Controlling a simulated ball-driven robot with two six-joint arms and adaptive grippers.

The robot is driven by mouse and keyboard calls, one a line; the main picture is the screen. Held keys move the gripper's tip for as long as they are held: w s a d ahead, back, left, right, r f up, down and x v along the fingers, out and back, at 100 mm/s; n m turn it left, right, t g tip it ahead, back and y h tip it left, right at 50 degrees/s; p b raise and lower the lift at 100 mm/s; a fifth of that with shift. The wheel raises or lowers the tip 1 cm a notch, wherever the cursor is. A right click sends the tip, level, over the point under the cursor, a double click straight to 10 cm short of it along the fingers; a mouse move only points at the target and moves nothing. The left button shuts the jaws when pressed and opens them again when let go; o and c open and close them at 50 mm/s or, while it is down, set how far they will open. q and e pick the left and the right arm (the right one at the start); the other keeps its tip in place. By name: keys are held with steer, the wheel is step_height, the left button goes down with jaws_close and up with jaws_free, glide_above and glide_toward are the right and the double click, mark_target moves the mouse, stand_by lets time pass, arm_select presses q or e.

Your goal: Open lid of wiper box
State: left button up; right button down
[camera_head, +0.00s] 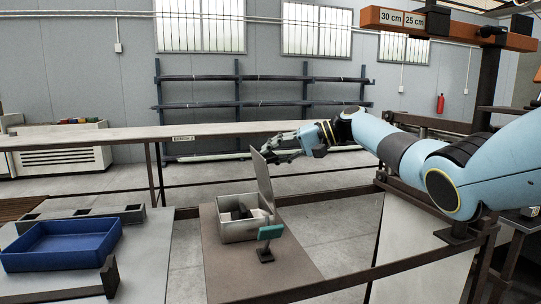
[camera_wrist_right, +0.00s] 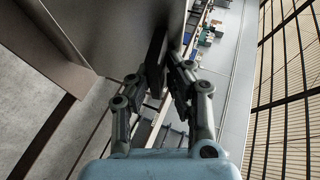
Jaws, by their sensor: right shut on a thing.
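The wiper box (camera_head: 238,231) is an open-topped grey metal box on a brown table. Its lid (camera_head: 263,181) stands up nearly vertical at the box's right side. Dark and pale contents show inside the box; I cannot make them out clearly. My right gripper (camera_head: 275,151) is at the lid's upper edge, reaching in from the right. In the right wrist view, its fingers (camera_wrist_right: 164,62) are closed on a dark part beside the grey lid panel (camera_wrist_right: 118,28). My left gripper is not in view.
A teal item on a small stand (camera_head: 270,233) stands just right of the box. A blue tray (camera_head: 62,246) is on the left table. A dark rail (camera_head: 375,272) runs along the front right. The brown table (camera_head: 240,275) is clear in front of the box.

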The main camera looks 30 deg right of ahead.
steer(key=shift+s+d+f, duration=0.15)
steer(key=shift+d+f, duration=0.1)
steer(key=shift+f, duration=0.3)
steer(key=c, duration=1.4)
jaws_free()
steer(key=shift+d, duration=0.15)
steer(key=shift+o, duration=0.2)
steer(key=shift+r, duration=0.15)
steer(key=v, duration=1.1)
steer(key=shift+s+d+r, duration=0.2)
steer(key=shift+d, duration=0.05)
